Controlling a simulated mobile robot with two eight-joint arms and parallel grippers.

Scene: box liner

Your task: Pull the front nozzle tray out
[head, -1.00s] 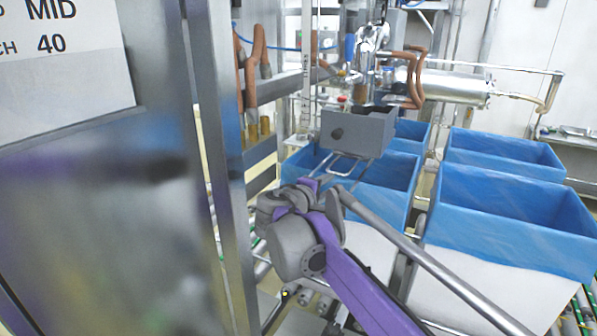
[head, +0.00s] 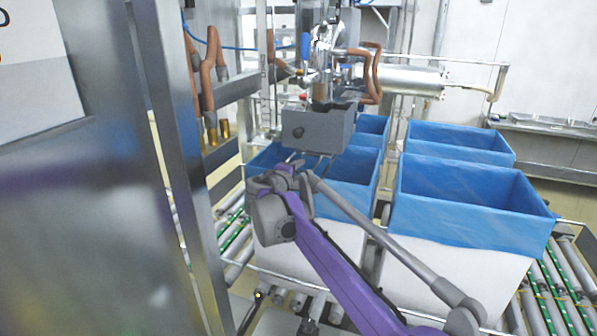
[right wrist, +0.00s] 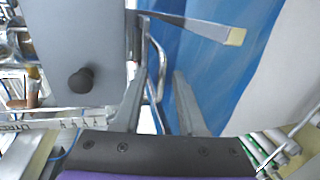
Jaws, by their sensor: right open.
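The front nozzle tray (head: 325,130) is a grey box with a dark round knob on its face, hanging under the nozzles. In the right wrist view its grey side (right wrist: 100,25) and black knob fill the upper left. A bent metal handle (right wrist: 161,58) sticks out from it. My right gripper (head: 307,160) is just below and in front of the tray. In the right wrist view its fingers (right wrist: 160,78) are apart, with the handle showing between them; contact cannot be told. My left gripper is not in view.
Boxes with blue liners (head: 470,195) stand on roller conveyors (head: 565,285), some below and right of my right arm. A metal post (head: 185,170) and large panel stand close on the left. Copper-coloured pipes (head: 210,75) and a steel cylinder (head: 410,80) are behind.

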